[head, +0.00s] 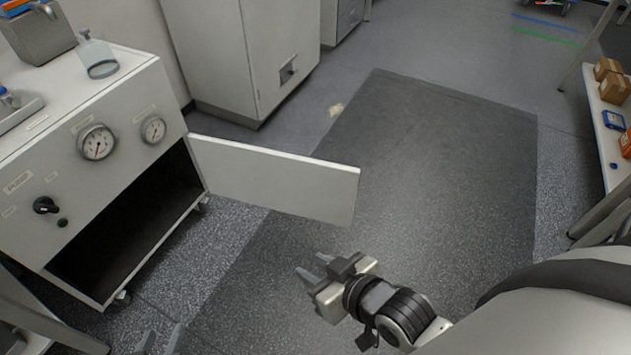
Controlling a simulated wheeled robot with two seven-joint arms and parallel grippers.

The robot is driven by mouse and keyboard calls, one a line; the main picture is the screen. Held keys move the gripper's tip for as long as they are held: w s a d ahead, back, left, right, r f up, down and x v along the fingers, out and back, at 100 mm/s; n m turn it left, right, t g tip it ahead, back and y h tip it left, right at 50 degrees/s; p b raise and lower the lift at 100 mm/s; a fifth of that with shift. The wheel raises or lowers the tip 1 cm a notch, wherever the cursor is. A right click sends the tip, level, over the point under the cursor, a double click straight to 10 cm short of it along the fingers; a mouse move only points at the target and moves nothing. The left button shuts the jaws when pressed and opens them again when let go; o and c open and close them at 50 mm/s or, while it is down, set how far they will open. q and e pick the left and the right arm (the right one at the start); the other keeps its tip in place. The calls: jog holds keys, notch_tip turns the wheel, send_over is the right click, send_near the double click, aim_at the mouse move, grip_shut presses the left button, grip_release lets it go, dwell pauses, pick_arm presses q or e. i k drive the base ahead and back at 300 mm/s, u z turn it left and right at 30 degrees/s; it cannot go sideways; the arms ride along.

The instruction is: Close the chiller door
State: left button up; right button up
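The chiller (75,195) is a white wheeled cabinet at the left, with two gauges and a black knob on its front. Its door (285,182) stands wide open, swung out to the right from the right side of the dark opening (130,230). My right gripper (314,268) is below the door's free end, apart from it, over the floor. Its two fingers are spread and nothing is between them. My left gripper (161,341) shows only as two separated fingertips at the bottom edge, in front of the chiller. The rest of it is out of frame.
A flask (97,56) and a grey metal container (38,35) stand on the chiller top. A tall cabinet (240,55) is behind the door. A shelf with boxes (612,85) is at the right. The dark floor mat (430,160) is clear.

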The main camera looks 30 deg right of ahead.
aim_at(325, 191)
jog(key=z, duration=2.05)
jog(key=i, duration=3.65)
jog(key=u, duration=4.15)
jog(key=i, duration=0.5)
jog(key=z, duration=1.3)
jog(key=k, duration=0.6)
jog(key=u, duration=1.1)
